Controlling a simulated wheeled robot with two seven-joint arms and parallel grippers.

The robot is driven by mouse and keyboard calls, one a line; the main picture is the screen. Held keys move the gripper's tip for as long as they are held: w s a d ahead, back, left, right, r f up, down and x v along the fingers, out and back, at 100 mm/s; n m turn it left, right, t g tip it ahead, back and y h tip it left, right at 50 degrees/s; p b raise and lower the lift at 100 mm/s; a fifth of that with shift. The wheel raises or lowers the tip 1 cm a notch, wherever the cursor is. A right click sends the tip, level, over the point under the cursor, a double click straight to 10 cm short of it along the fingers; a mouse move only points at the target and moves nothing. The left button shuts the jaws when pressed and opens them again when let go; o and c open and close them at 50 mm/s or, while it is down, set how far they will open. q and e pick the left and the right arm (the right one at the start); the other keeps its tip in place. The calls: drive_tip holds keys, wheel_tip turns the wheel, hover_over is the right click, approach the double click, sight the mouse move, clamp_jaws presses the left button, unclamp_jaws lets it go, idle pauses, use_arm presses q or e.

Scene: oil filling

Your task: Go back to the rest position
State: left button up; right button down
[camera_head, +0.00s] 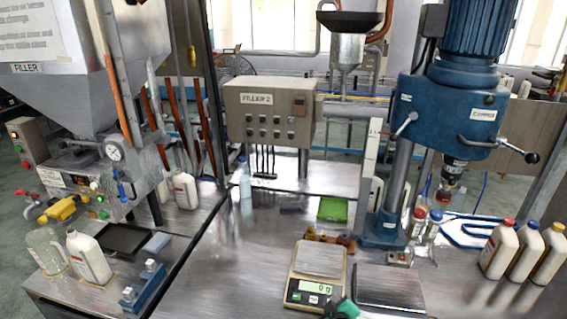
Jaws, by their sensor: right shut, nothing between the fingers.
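Only a small part of my right gripper (343,308) shows, at the bottom edge just right of the middle. Its dark and green tip is shut and empty, in front of the digital scale (319,272). The scale reads 0 and its pan is bare. My left gripper is not in view.
A dark flat plate (390,288) lies right of the scale. White bottles (499,249) with coloured caps stand at the right. The blue capping press (466,95) rises behind. The filler machine (80,60) stands at the left, with a white bottle (88,257) near it.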

drive_tip(key=s+d+m+g, duration=0.2)
drive_tip(key=s, duration=0.6)
drive_tip(key=s+d+m+g, duration=0.2)
drive_tip(key=s+d, duration=0.1)
drive_tip(key=s, duration=0.4)
drive_tip(key=s+a+r+m+g+y, duration=0.1)
drive_tip(key=s+r+g, duration=0.25)
drive_tip(key=s, duration=0.75)
drive_tip(key=s+a+r+m+g+y, duration=0.15)
drive_tip(key=s+r, duration=0.25)
drive_tip(key=s, duration=0.6)
wheel_tip(320, 180, down, 35)
drive_tip(key=g+b, duration=0.2)
drive_tip(key=b, duration=0.1)
drive_tip(key=s+d+f+b, duration=0.1)
drive_tip(key=s+d+f, duration=0.1)
drive_tip(key=s+f, duration=0.8)
drive_tip(key=s+d+f, duration=0.2)
drive_tip(key=s+f, duration=0.8)
drive_tip(key=f, duration=0.1)
drive_tip(key=shift+d+n+g+h+b, duration=0.15)
drive_tip(key=shift+n+g+h+b, duration=0.2)
drive_tip(key=shift+n+g+b, duration=0.1)
drive_tip(key=shift+s, duration=0.1)
